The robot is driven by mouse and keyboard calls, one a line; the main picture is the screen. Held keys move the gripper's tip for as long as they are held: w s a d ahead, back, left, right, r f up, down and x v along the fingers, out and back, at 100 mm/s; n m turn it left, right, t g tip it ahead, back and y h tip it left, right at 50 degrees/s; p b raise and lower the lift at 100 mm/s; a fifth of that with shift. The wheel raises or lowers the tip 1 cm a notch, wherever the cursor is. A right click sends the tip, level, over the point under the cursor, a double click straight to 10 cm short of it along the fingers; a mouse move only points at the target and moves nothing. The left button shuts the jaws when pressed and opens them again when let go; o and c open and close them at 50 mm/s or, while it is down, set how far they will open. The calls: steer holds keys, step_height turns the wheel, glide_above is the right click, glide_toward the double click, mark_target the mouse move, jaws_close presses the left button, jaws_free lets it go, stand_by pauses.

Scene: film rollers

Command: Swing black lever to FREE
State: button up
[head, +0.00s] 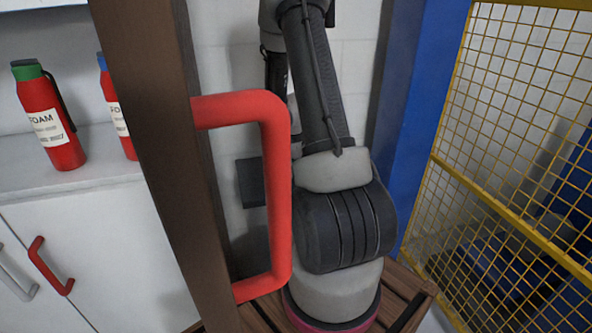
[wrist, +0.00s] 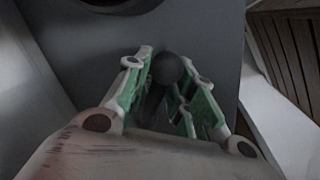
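The black lever shows in the wrist view as a dark round knob (wrist: 168,68) on a dark shaft, in front of a grey panel (wrist: 215,45). My gripper (wrist: 167,62), with green-padded fingers, has one finger on each side of the knob. The fingertips are close to the knob, but I cannot tell whether both press on it. No FREE marking is readable. In the head view my arm blocks the lever and my gripper from sight.
A brown upright (head: 165,150) with a red handle (head: 277,190) stands close on the left. Red foam extinguishers (head: 50,120) stand on a white cabinet (head: 90,240). A blue column (head: 415,110) and yellow mesh fence (head: 510,120) stand right. Wooden slats (head: 408,290) lie below.

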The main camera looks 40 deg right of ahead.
steer(key=shift+o, duration=0.7)
step_height(320, 180, up, 12)
steer(key=s+a, duration=0.1)
steer(key=a, duration=0.1)
steer(key=shift+s+f, duration=0.1)
steer(key=shift+c, duration=0.2)
